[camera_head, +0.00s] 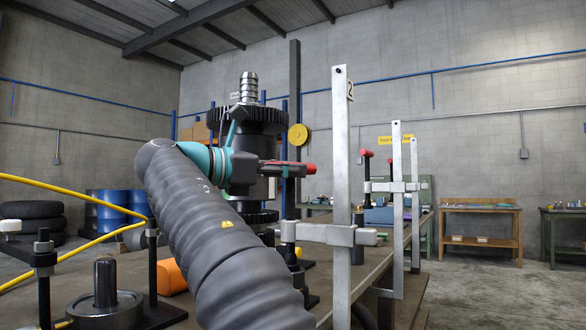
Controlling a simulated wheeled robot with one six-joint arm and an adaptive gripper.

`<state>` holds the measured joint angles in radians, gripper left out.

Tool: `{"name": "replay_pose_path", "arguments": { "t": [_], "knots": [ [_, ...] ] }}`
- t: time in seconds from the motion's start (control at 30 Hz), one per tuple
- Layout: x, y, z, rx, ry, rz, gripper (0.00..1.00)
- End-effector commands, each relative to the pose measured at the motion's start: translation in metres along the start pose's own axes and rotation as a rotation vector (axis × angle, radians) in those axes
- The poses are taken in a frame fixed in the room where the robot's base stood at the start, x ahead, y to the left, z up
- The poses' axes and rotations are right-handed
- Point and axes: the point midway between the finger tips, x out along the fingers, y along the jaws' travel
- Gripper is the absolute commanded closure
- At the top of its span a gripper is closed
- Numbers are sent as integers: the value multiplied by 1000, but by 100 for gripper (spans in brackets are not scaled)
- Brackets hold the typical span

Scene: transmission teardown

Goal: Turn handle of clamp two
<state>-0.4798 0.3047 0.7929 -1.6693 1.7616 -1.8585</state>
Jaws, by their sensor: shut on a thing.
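Clamp two is the near silver clamp with an upright bar (341,190) marked "2". Its sliding arm (325,234) reaches left from the bar at table height. A red handle (308,168) shows above the left end of that arm. My gripper (290,170) is at the handle, with dark fingers pointing right, and is shut on it. The fingers and my grey-sleeved arm hide part of the handle and the clamp's left side. A dark geared transmission stack (258,120) stands behind my gripper, partly hidden.
Two more silver clamps (397,205) stand farther along the table edge (410,255), one with a red-topped screw (367,153). A black fixture (105,285), an orange object (170,277) and a yellow hose (75,188) lie left. Open floor (490,295) is right.

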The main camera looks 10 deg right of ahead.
Motion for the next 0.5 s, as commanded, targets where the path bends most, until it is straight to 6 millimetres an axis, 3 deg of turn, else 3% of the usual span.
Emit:
{"name": "replay_pose_path", "arguments": {
  "t": [0.5],
  "knots": [
    [0,0,1,3,-26,-116,100]
  ]
}}
